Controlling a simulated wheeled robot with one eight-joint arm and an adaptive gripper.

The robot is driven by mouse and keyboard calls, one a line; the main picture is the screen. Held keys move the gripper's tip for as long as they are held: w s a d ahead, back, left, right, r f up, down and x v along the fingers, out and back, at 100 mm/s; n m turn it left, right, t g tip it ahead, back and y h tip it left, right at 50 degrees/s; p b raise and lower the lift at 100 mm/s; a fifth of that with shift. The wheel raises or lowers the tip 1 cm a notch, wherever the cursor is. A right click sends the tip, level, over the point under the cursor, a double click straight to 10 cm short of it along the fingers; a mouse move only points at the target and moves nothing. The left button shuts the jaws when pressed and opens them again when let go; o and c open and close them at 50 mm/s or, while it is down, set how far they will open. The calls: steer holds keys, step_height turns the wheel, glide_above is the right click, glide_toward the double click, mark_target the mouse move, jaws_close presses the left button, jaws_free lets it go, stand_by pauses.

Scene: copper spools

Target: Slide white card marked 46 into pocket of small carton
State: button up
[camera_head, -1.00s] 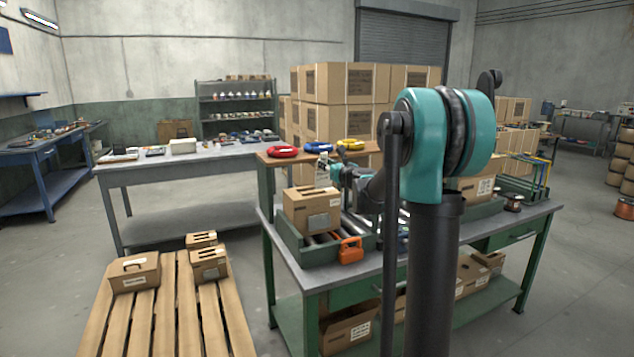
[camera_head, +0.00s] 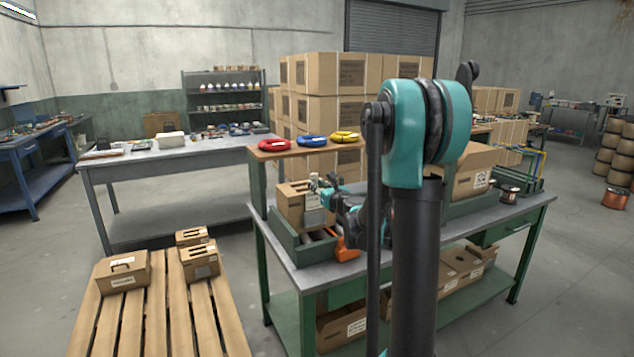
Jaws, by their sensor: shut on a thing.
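The small carton (camera_head: 290,208) is brown and stands upright on the green roller tray at the left end of the green workbench. A pale grey patch that looks like its pocket (camera_head: 315,218) shows on its right-hand face. My gripper (camera_head: 315,188) is at that face, just above the patch, and is shut on the white card (camera_head: 313,200). Only a small pale piece of the card shows, and the number on it is too small to read. I cannot tell whether the card's lower edge is inside the pocket or in front of it.
An orange tape dispenser or clamp (camera_head: 346,250) sits at the tray's front, below my arm. A larger carton (camera_head: 470,178) stands farther right. Several small cartons rest on the wooden pallet.

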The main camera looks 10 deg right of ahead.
steer(key=shift+f, duration=1.5)
steer(key=o, duration=0.9)
steer(key=shift+s, duration=0.1)
steer(key=v, duration=1.1)
steer(key=shift+s+d, duration=0.15)
steer(key=shift+s, duration=0.25)
